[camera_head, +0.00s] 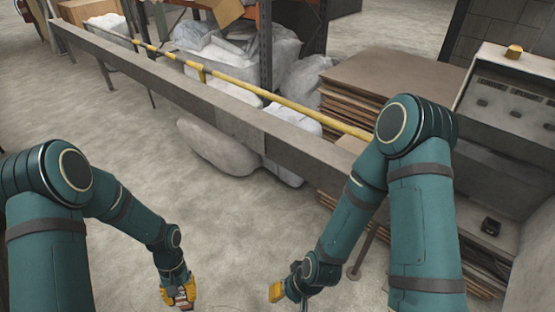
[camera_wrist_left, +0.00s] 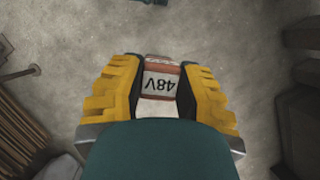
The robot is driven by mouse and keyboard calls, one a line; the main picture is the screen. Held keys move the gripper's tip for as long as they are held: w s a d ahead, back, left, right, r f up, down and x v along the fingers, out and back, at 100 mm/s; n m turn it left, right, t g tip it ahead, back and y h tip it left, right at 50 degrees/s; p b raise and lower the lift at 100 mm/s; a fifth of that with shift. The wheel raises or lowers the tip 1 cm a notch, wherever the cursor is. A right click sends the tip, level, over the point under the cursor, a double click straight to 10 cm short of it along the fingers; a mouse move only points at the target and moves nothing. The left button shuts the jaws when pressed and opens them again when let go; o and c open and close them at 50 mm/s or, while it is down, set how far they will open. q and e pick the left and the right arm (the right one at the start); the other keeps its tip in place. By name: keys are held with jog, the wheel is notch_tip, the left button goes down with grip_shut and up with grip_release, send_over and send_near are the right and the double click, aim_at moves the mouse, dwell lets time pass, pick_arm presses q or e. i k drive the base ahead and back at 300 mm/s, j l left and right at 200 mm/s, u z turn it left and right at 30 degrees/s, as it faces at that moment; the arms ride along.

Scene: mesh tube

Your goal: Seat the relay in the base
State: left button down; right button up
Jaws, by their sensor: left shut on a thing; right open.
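My left gripper (camera_head: 179,293) is low in the head view, left of centre, pointing down. In the left wrist view its yellow fingers (camera_wrist_left: 160,84) are closed on the two sides of a relay (camera_wrist_left: 160,82), a reddish block with a white label reading 48V. In the head view the relay is mostly hidden at the bottom edge. My right gripper (camera_head: 283,293) is at the bottom edge, empty as far as it shows, and open. A small dark block (camera_head: 490,227) sits on the ledge of the grey cabinet at right; I cannot tell whether it is the base.
A long grey rail (camera_head: 190,95) with a yellow bar (camera_head: 300,107) crosses the scene. Sacks lie beneath and behind it. A stack of brown sheets (camera_head: 375,80) and a grey cabinet (camera_head: 505,100) stand at right. The floor left of the rail is clear.

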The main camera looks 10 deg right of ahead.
aim_at(488, 228)
jog(key=z, duration=2.8)
